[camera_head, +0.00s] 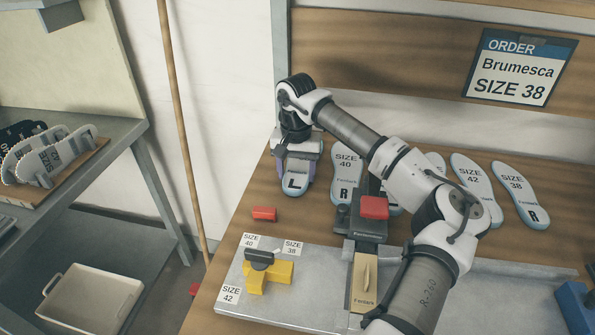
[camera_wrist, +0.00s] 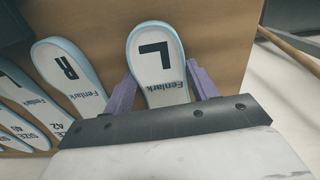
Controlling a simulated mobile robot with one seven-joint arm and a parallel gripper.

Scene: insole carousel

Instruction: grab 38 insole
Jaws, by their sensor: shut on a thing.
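My gripper (camera_head: 298,160) is at the left end of the insole row, its purple fingers shut on the sides of a pale, blue-edged insole (camera_head: 296,184). In the wrist view this insole (camera_wrist: 158,62) reads "L" and "Fenlark"; its size mark is hidden by the gripper (camera_wrist: 163,88). It seems to lie on or close to the wooden bench; I cannot tell if it is lifted. A size 38 insole (camera_head: 520,192) marked "R" lies at the right end of the row. The order sign (camera_head: 521,68) reads "Brumesca SIZE 38".
A size 40 insole (camera_head: 346,176) and a size 42 insole (camera_head: 473,186) lie between; my arm hides others. In front are a red-topped device (camera_head: 373,208), a yellow block (camera_head: 268,278), a red cylinder (camera_head: 264,214) and a metal plate (camera_head: 320,307). A white bin (camera_head: 90,297) stands lower left.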

